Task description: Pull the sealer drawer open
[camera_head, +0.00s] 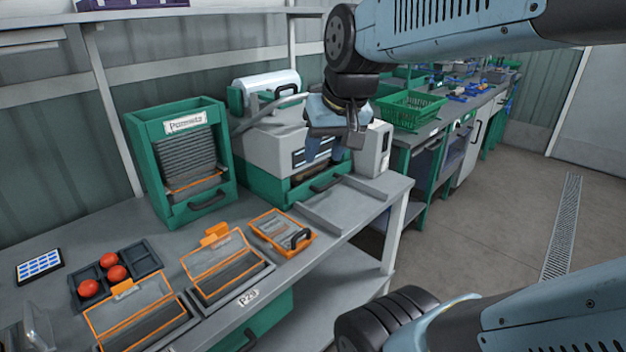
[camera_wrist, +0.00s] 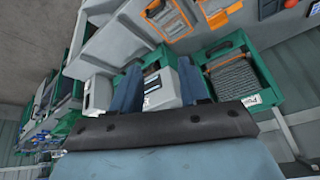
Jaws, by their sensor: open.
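The sealer (camera_head: 275,150) is a grey machine with a green base and a white film roll (camera_head: 268,84) on top. It stands at the back right of the near table. Its green drawer front (camera_head: 302,192) carries a black bar handle (camera_head: 326,181), low on the side facing the grey tray. The drawer looks shut. My gripper (camera_head: 336,150) is open and empty, above and in front of the handle, apart from it, and hides part of the sealer's front. In the wrist view the sealer (camera_wrist: 160,92) shows between my two blue fingers (camera_wrist: 160,88), with nothing held.
A low grey tray (camera_head: 340,204) lies before the drawer. A green punnet dispenser (camera_head: 150,150) stands left. Orange-rimmed containers (camera_head: 283,232) and a dark tray with red tomatoes (camera_head: 117,273) lie nearer. A white-grey box (camera_head: 374,150) stands right of the sealer. The aisle floor (camera_head: 500,200) is clear.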

